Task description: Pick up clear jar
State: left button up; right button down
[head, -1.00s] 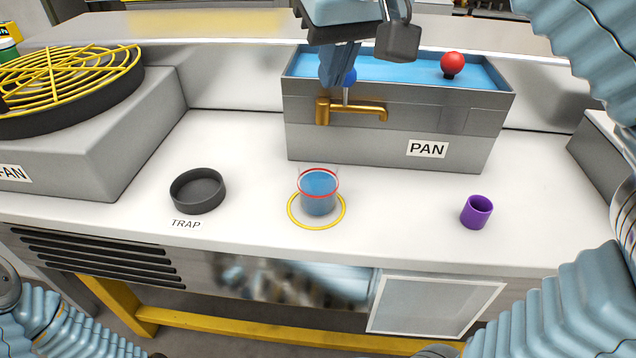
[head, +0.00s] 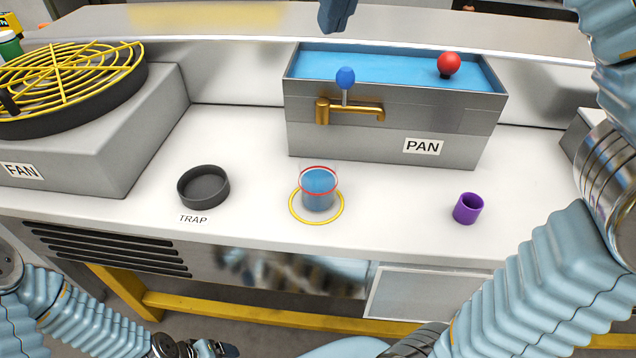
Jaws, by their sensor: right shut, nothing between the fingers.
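The clear jar (head: 318,189) stands upright on the white counter inside a yellow ring. It has a red line near its rim and blue liquid in it. My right gripper (head: 337,16) shows only as its shut fingertips at the top edge, above and behind the pan, well away from the jar. They hold nothing. My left arm comes in at the bottom left. What seems to be part of my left gripper (head: 214,348) shows at the bottom edge, below the counter front; its fingers are not clear.
Behind the jar is the grey pan (head: 463,146) of blue liquid, with a brass tap (head: 350,111), a blue knob (head: 345,78) and a red ball (head: 448,63). A black trap dish (head: 203,187) is left, a purple cup (head: 468,208) right. The fan (head: 60,85) stands far left.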

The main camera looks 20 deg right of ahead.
aim_at(318, 172)
jog(key=k+j, duration=0.75)
jog(key=k, duration=0.1)
